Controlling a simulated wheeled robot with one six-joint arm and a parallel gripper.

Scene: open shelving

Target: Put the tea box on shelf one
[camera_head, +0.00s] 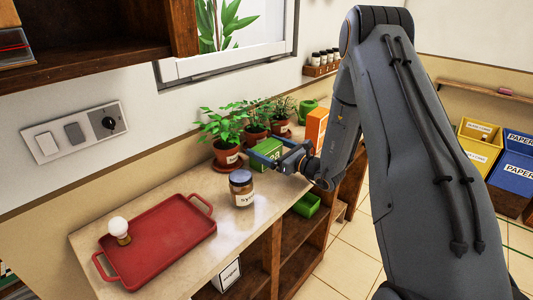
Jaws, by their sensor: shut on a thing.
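A green box (268,147) with partly covered white lettering is at the back of the countertop, in front of the potted plants; I take it for the tea box. My gripper (262,158) is shut on it, with the dark fingers across its front and covering part of it. I cannot tell whether the box touches the counter. Open wooden shelving (262,262) lies under the countertop. I cannot make out which level is shelf one.
The counter holds a red tray (165,252) with a light bulb (120,228), a labelled jar (241,190), several potted plants (225,150) and an orange box (316,128). A green bin (307,205) and a white box (230,274) occupy lower compartments.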

